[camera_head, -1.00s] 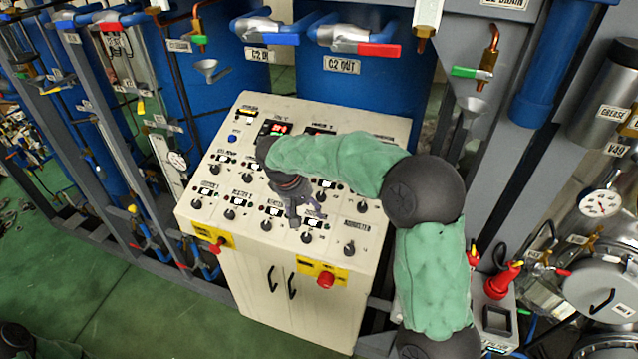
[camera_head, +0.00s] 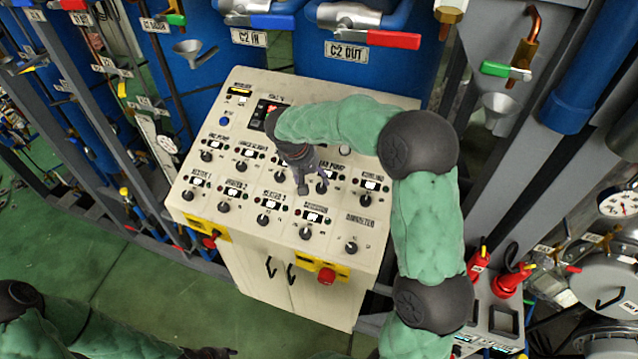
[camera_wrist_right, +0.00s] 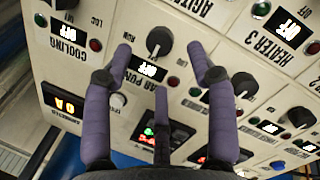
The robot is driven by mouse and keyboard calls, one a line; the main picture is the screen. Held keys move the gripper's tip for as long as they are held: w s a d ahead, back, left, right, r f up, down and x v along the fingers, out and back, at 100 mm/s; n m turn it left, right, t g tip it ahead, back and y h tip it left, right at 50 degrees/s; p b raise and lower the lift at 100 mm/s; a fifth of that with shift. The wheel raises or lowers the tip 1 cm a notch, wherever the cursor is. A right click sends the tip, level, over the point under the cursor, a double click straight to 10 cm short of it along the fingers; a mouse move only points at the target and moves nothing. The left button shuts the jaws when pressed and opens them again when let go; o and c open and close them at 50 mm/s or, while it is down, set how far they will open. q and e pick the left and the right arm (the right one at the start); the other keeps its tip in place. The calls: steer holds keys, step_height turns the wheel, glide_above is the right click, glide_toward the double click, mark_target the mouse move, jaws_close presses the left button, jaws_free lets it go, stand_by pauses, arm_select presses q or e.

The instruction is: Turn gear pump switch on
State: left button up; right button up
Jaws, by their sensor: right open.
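The gear pump knob (camera_head: 322,187) is a small black knob on the sloped top of the cream control cabinet (camera_head: 300,255). In the right wrist view the knob (camera_wrist_right: 159,41) shows upside down beside a display (camera_wrist_right: 148,70) reading OFF. My right gripper (camera_head: 310,184) is over the panel at this knob. In the wrist view its open purple fingers (camera_wrist_right: 160,50) stand to either side of the knob; contact is not clear. My left gripper (camera_head: 208,353) shows only as a dark part at the bottom edge, its jaws unclear.
The cooling knob (camera_head: 366,201) and the agitator knob (camera_head: 305,233) are close by. A red emergency button (camera_head: 327,276) sticks out of the cabinet's front. Blue vessels, pipes and valves with red handles (camera_head: 394,40) stand behind.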

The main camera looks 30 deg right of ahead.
mark_target(320, 187)
steer(key=shift+p+x, duration=0.35)
steer(key=shift+x, duration=2.45)
steer(key=shift+w, duration=0.1)
steer(key=shift+c, duration=0.2)
steer(key=c, duration=1.1)
